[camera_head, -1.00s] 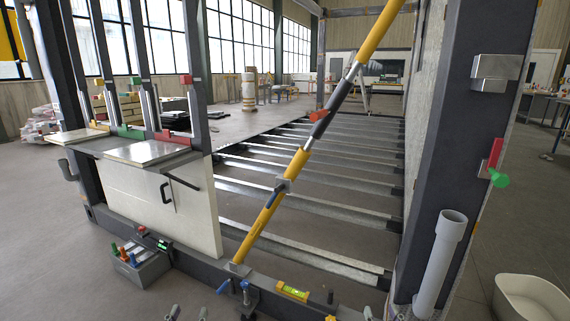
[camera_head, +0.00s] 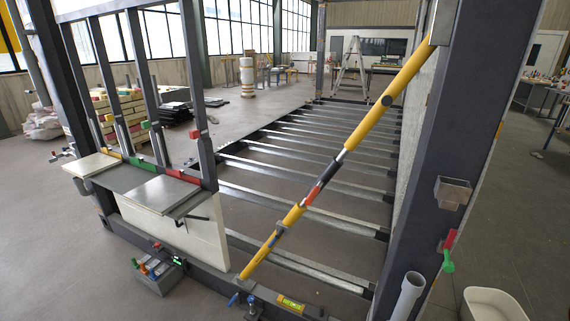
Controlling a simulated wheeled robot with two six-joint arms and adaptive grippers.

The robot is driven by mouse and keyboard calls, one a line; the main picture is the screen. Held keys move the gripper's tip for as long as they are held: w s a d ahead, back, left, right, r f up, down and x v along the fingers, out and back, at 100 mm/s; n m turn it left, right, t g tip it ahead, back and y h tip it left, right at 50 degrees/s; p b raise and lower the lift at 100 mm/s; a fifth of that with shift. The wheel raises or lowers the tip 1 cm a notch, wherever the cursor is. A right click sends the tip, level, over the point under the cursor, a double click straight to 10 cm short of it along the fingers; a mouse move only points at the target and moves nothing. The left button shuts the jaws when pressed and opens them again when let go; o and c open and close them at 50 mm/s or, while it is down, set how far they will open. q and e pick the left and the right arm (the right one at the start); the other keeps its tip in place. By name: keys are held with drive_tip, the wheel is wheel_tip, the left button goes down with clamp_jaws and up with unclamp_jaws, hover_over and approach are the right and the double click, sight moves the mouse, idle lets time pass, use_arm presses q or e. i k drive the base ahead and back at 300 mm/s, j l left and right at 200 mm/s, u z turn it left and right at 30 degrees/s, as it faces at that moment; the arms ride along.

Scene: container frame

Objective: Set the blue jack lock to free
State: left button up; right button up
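A yellow jack (camera_head: 370,125) runs as a diagonal brace from the frame's lower beam up to the right-hand post. A small blue lever (camera_head: 272,240) lies against its lower yellow tube; I take this for the blue jack lock. It is too small to read its setting. A dark grip (camera_head: 322,181) and a red-orange collar (camera_head: 308,196) sit higher on the jack. A separate blue handle (camera_head: 233,299) stands at the beam near the jack's foot. Neither of my grippers is in view.
A yellow level (camera_head: 290,304) sits on the lower beam. A tool box (camera_head: 158,275) stands left of it, below a white panel (camera_head: 178,235). The dark right post (camera_head: 455,130) carries a red and green handle (camera_head: 448,252); a grey pipe (camera_head: 408,296) stands beside it. Floor crossbars (camera_head: 300,211) lie behind the jack.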

sight(233, 299)
drive_tip(key=z, duration=0.75)
drive_tip(key=k+j+u, duration=0.15)
drive_tip(key=j+u, duration=0.7)
drive_tip(key=j, duration=0.2)
drive_tip(key=k, duration=0.05)
